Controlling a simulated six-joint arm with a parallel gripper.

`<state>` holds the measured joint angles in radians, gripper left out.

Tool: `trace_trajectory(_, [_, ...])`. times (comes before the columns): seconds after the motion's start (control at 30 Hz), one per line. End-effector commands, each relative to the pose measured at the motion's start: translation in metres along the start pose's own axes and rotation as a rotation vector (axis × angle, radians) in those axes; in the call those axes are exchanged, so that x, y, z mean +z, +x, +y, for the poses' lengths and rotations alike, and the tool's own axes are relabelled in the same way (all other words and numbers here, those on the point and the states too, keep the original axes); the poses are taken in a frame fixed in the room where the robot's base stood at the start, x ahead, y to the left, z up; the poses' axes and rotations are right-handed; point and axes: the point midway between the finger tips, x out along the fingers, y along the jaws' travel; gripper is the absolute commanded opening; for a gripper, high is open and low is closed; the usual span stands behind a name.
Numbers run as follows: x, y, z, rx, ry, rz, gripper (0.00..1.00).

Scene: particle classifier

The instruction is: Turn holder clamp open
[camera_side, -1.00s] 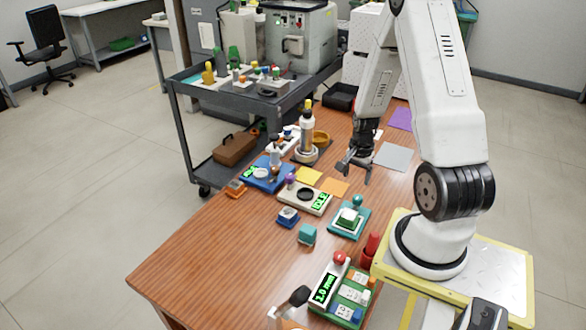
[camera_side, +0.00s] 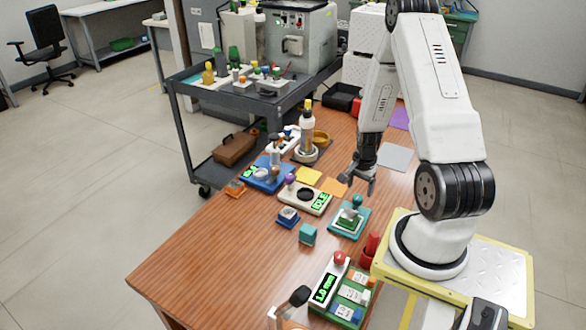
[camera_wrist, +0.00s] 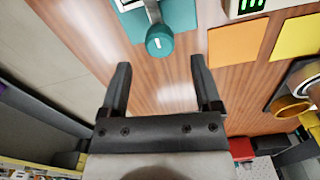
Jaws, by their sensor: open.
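My gripper (camera_side: 357,186) is open and empty, just above the knob in the side view. In the wrist view my gripper (camera_wrist: 160,62) has the knob beyond its fingertips, between them across the picture, not gripped. Height above the knob is hard to tell.
A white device (camera_side: 318,207) with a green display, an orange mat (camera_side: 334,187) and a yellow mat (camera_side: 308,175) lie near the holder. A teal cube (camera_side: 307,235) and a red part (camera_side: 371,246) stand nearer the front. The table's front left is clear.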

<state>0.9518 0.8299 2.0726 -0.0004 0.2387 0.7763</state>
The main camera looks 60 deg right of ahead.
Motion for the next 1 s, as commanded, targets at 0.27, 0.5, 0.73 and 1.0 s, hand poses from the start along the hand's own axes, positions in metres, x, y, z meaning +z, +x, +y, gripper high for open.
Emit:
trace_trajectory(0.27, [0.001,0.027,0.001,0.002,0.000,-0.002,0.82])
trace_trajectory(0.5, [0.000,0.038,0.000,0.001,0.000,0.000,0.82])
trace_trajectory(0.73, [0.000,0.040,0.000,0.000,0.000,0.000,0.82])
trace_trajectory(1.0, [0.000,0.040,0.000,0.000,0.000,0.000,0.34])
